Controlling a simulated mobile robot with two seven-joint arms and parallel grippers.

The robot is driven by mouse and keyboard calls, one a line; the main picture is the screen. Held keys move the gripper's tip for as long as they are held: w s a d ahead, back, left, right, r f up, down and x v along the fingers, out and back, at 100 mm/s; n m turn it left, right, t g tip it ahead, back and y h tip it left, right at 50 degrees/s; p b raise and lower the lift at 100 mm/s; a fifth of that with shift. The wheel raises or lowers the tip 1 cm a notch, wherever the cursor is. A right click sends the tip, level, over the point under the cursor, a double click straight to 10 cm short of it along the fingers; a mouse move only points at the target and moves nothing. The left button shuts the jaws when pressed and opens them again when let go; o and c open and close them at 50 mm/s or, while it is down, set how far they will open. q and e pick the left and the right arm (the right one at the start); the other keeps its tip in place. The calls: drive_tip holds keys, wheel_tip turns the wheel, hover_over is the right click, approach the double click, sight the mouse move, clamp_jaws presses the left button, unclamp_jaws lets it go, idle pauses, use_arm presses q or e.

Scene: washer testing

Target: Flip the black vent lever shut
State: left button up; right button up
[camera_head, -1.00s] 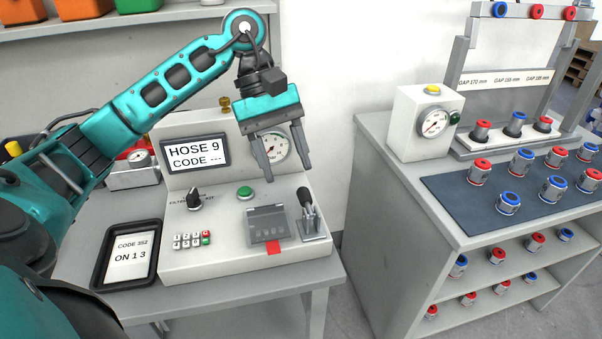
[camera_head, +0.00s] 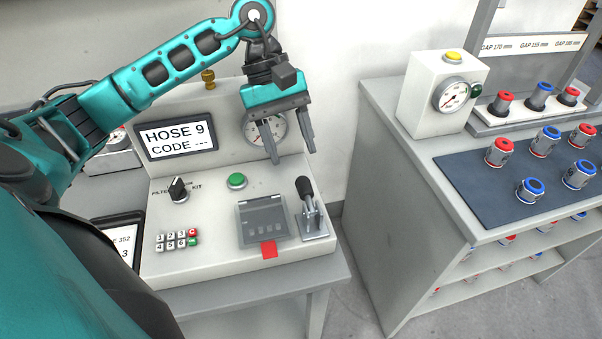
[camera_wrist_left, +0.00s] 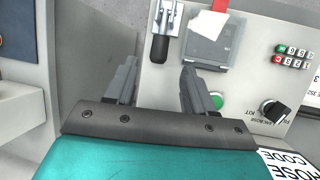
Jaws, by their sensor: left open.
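The black vent lever (camera_head: 306,197) stands on a metal bracket at the right end of the grey test console (camera_head: 200,268). Its black grip points up and leans slightly back. My left gripper (camera_head: 291,156) is open and empty, above and behind the lever, in front of the pressure gauge, with its fingers pointing down. In the left wrist view the lever (camera_wrist_left: 160,45) shows beyond the fingertips, between the two fingers (camera_wrist_left: 157,72), and nothing touches it. My right gripper is not in view.
Beside the lever is a grey hinged cover (camera_head: 262,215) with a red tag (camera_head: 269,249). A green button (camera_head: 236,180), black knob (camera_head: 178,189), keypad (camera_head: 178,239) and "HOSE 9" screen (camera_head: 178,138) share the console. A bench (camera_head: 400,180) with several fittings stands right, across a gap.

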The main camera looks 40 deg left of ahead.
sight(302, 181)
use_arm(q)
drive_tip(key=x, duration=0.6)
drive_tip(key=shift+d+f, duration=0.15)
drive_tip(key=shift+f, duration=0.2)
clamp_jaws()
idle(0.3)
